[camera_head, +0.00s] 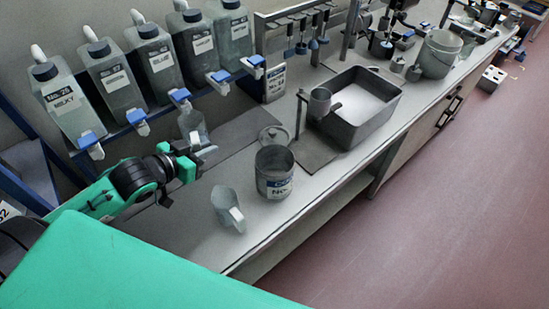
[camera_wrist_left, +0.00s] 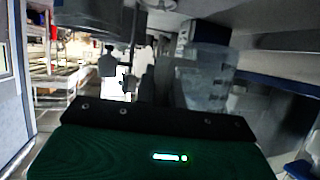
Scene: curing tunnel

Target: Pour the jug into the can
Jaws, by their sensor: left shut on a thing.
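A clear jug (camera_head: 192,124) is below the row of bottle taps in the head view, held upright or nearly so. My left gripper (camera_head: 194,149) is shut on it, at its lower near side; the exact grip is hard to see. The jug also shows, see-through and blurred, in the left wrist view (camera_wrist_left: 207,80). The jug is apart from the can. My right gripper is not in view.
Several labelled bottles (camera_head: 157,62) with blue taps line the wall. A dark tray (camera_head: 355,127) stands right of the can, with a small cup (camera_head: 319,103) on a stand by it.

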